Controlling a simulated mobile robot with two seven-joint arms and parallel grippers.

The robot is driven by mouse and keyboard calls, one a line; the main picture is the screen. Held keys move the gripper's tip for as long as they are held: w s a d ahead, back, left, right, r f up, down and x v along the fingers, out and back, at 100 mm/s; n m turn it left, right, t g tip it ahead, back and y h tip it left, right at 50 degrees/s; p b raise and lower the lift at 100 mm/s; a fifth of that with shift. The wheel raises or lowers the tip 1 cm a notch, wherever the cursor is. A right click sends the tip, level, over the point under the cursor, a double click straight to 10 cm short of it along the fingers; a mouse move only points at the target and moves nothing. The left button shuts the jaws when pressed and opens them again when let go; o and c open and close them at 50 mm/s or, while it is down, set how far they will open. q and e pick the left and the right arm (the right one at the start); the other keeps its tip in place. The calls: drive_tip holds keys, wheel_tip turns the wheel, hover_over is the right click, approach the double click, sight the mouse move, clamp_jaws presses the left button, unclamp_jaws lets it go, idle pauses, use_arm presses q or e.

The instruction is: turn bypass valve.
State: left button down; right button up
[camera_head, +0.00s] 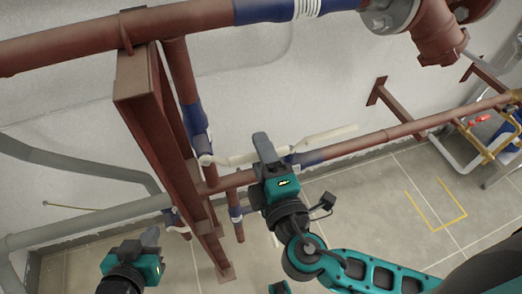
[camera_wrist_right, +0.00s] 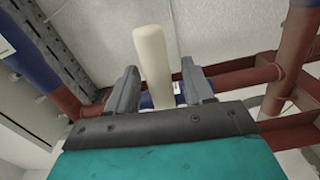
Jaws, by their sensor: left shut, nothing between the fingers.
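The bypass valve appears to be the one with the long cream lever (camera_head: 318,137), beside the red and blue pipes. Its left end meets a blue pipe section (camera_head: 194,122), and its middle is hidden behind my right gripper. My right gripper (camera_head: 262,142) is over the lever. In the right wrist view the lever (camera_wrist_right: 153,58) stands between the two open fingers of the right gripper (camera_wrist_right: 160,78), with a narrow gap to each; I see no clear contact. My left gripper (camera_head: 150,238) is low at the left, shut and empty, apart from the lever.
A red steel post (camera_head: 165,140) stands just left of the lever. A red horizontal pipe (camera_head: 375,139) runs below and behind it, and a large red pipe (camera_head: 185,20) crosses above. Grey pipes (camera_head: 85,220) lie at the left.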

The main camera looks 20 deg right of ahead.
drive_tip(key=c, duration=0.9)
use_arm(q)
drive_tip(key=shift+d, duration=0.1)
use_arm(e)
clamp_jaws()
use_arm(q)
drive_tip(key=shift+r, duration=0.15)
use_arm(e)
drive_tip(key=shift+w, duration=0.1)
